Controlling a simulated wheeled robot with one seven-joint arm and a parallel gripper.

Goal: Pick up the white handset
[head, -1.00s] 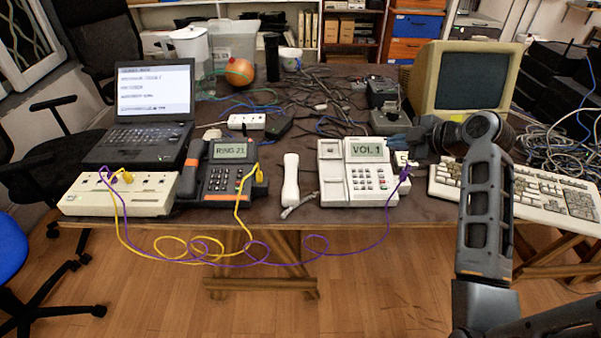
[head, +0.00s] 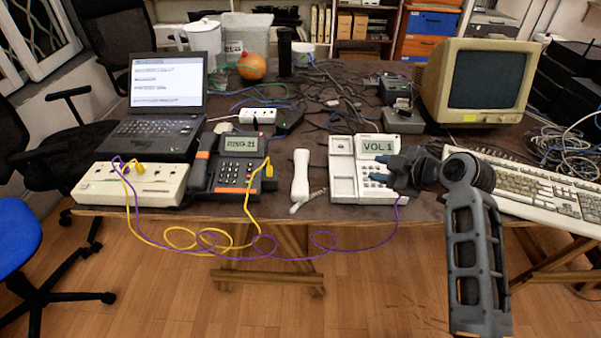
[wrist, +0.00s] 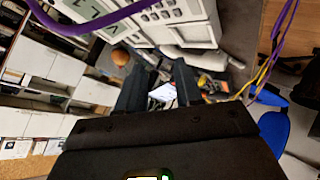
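The white handset (head: 301,174) lies on the table, left of the white phone base (head: 343,172) with its "VOL 1" screen, apart from the base. Its coiled cord curls at its lower end. In the wrist view, the handset (wrist: 206,58) appears as a pale shape beyond the fingers, next to the phone base (wrist: 190,22). My gripper (head: 370,178) is over the right part of the phone base, covering some of its keys, with its fingers pointing left towards the handset. In the wrist view my gripper (wrist: 160,80) has its two dark fingers apart, with nothing between them.
A dark phone (head: 239,170) reading "RING 21" stands left of the handset. A white box (head: 130,186) and a laptop (head: 160,110) are further left. Purple and yellow cables (head: 262,246) hang past the table's front edge. A keyboard (head: 530,187) and monitor (head: 480,85) are at right.

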